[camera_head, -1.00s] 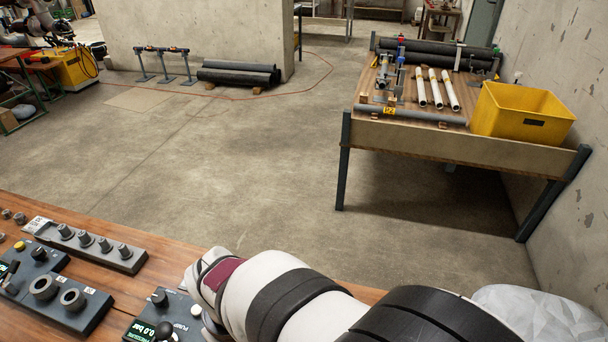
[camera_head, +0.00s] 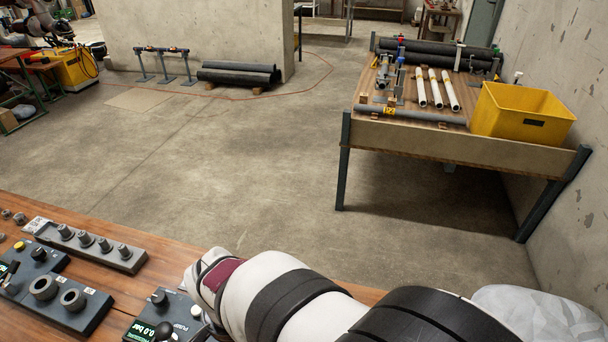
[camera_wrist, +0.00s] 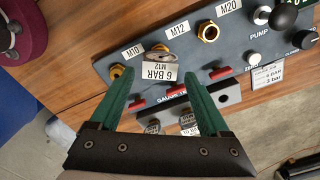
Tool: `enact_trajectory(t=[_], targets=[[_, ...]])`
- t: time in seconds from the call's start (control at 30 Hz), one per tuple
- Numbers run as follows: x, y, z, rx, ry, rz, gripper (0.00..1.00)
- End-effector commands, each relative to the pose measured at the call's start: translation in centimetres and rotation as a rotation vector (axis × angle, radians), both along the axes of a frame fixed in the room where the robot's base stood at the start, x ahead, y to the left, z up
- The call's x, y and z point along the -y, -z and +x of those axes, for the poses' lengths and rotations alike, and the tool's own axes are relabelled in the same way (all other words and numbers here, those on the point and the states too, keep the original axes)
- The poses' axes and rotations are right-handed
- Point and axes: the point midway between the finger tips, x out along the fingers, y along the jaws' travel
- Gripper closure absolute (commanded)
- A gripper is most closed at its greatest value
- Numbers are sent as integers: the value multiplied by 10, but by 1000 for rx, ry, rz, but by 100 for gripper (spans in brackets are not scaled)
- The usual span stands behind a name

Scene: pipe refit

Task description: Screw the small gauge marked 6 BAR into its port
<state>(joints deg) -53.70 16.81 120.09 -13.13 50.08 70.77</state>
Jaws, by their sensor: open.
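In the wrist view, the white tag reading 6 BAR M12 (camera_wrist: 160,72) lies between the tips of my gripper (camera_wrist: 160,85). A round metal part (camera_wrist: 160,47) shows just above the tag, in line with the brass ports M10 (camera_wrist: 117,71) and M20 (camera_wrist: 208,32), by the M12 label. The tag partly covers this spot, so I cannot tell how far the gauge is seated. My gripper's green fingers are open, one on each side of the tag, with gaps visible. The gripper is hidden in the head view.
A gauge rack (camera_wrist: 228,95) with other round gauges (camera_wrist: 187,120) lies between and below my fingers. The pump panel (camera_wrist: 260,50) has a black ball knob (camera_wrist: 285,15). In the head view, a socket block (camera_head: 90,245) stands left on the wooden bench.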

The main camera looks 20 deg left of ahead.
Motion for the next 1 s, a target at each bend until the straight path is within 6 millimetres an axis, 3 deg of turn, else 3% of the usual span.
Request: enact_trajectory(t=[0.6,0.93,1.0], targets=[[1,37,0,-2,-4,-3,20],[0,41,0,0,-4,0,20],[0,41,0,0,-4,0,31]])
